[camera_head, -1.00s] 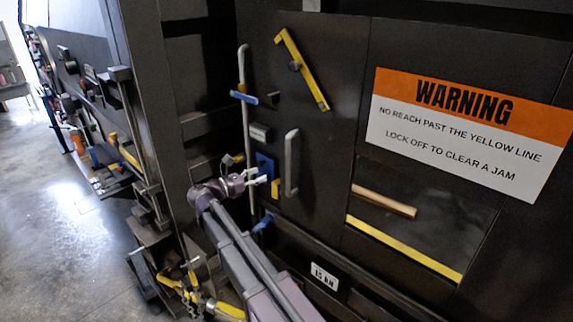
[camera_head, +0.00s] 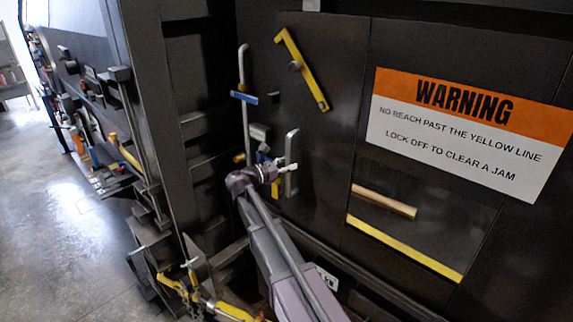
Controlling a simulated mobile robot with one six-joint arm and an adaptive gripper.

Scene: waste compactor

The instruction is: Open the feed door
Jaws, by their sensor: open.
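The feed door appears to be the dark panel (camera_head: 330,130) left of the warning sign, though its outline is hard to tell. It carries a grey vertical handle (camera_head: 292,145) and a slanted yellow bar (camera_head: 302,68) on a pivot. A grey vertical rod (camera_head: 243,70) with a blue piece (camera_head: 244,97) runs along its left side. My gripper (camera_head: 281,164) is open in front of the handle's lower part and hides some of it. I cannot tell whether it touches the handle. The blue plate behind is mostly hidden.
The warning sign (camera_head: 468,132) is right of the door. Below it are a wooden piece (camera_head: 384,201) and a yellow strip (camera_head: 404,248). A dark frame post (camera_head: 165,130) stands left. Yellow-handled parts (camera_head: 230,311) lie low in front. Open floor (camera_head: 60,235) is at far left.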

